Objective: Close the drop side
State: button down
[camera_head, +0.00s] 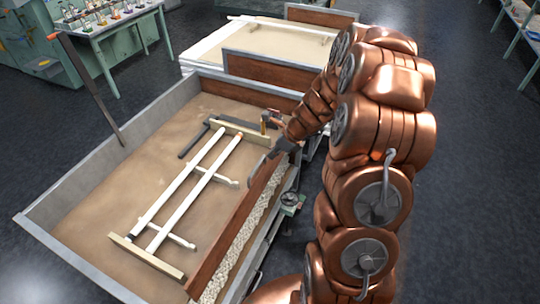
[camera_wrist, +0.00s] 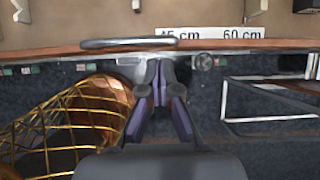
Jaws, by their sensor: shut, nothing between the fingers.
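The drop side appears to be the long brown wooden panel (camera_head: 236,228) along the right side of the sand-filled tray (camera_head: 80,178). It looks raised along that edge, but I cannot tell whether it is fully upright or latched. In the wrist view its wooden edge (camera_wrist: 245,43) runs across the upper part, with a grey bar handle (camera_wrist: 128,43) on it. My gripper (camera_head: 272,152) is at the far end of the panel, close to its top edge. In the wrist view my gripper (camera_wrist: 159,72) is shut and empty, just below the edge; contact is unclear.
White tubes (camera_head: 183,205) lie on wooden bars in the tray. A pale strip (camera_head: 243,232) runs outside the panel. A green vise-like fitting (camera_head: 290,200) stands on the right. Scale labels (camera_wrist: 210,33) lie beyond the edge. A gold mesh object (camera_wrist: 70,120) is left of my fingers.

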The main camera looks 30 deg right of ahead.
jog(key=w+a+r+b, duration=0.1)
jog(key=w+a+r, duration=0.1)
jog(key=r, duration=0.5)
jog(key=shift+w+a+r+b, duration=0.3)
jog(key=shift+w+a+b, duration=0.05)
jog(key=shift+w, duration=0.5)
jog(key=s+a+r+n+g, duration=0.2)
jog(key=s+a+r+n, duration=0.1)
jog(key=s+a+n, duration=0.5)
jog(key=s+a+r+n+g, duration=0.1)
jog(key=s+a+r+n, duration=0.2)
jog(key=s+a+n, duration=0.45)
jog(key=s+d+r+n+g+h, duration=0.1)
jog(key=s+d+n+g+h, duration=0.1)
jog(key=s+n, duration=1.1)
jog(key=s+g+h, duration=0.1)
jog(key=s, duration=0.9)
jog(key=shift+d, duration=0.15)
